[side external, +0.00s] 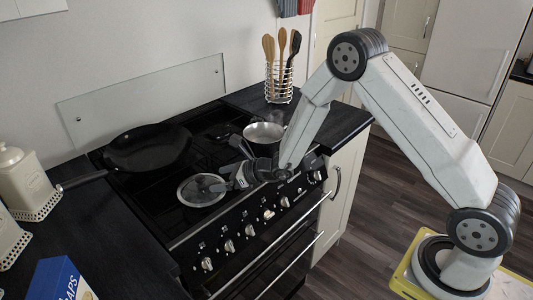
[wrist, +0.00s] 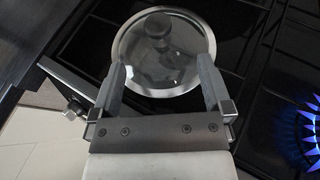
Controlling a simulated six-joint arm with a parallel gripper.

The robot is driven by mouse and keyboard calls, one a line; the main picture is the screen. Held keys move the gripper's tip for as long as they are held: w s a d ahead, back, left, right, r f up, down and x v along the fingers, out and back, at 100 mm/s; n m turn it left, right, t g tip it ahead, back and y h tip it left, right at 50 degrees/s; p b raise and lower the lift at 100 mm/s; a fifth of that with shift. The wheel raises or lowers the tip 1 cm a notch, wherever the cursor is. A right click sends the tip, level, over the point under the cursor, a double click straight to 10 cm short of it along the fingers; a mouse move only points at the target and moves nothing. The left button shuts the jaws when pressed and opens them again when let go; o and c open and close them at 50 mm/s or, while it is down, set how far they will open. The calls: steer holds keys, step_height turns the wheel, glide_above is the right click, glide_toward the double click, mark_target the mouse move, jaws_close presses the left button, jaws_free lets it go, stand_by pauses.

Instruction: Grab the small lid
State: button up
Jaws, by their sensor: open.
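The small lid (side external: 202,190) is round glass with a metal rim and a dark knob. It lies on the front part of the black stove top. In the wrist view the lid (wrist: 185,62) is just beyond my gripper, and its knob (wrist: 158,27) stands past the fingertips. My gripper (side external: 222,186) is open and empty at the lid's right side. In the wrist view the fingers of my gripper (wrist: 160,72) are spread wide over the near part of the lid. I cannot tell whether they touch it.
A small steaming pot (side external: 264,132) stands right of the lid, and a blue burner flame (wrist: 310,130) shows at the right. A large black pan (side external: 148,148) sits behind left. A utensil holder (side external: 281,85) stands on the back counter. Stove knobs (side external: 229,246) line the front edge.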

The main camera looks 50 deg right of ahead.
mark_target(203, 183)
steer(key=shift+w+a+f, duration=0.15)
steer(key=shift+w+a, duration=0.1)
steer(key=shift+w, duration=0.1)
steer(key=shift+w, duration=0.1)
steer(key=shift+x, duration=2.55)
steer(key=shift+f, duration=0.1)
jaws_close()
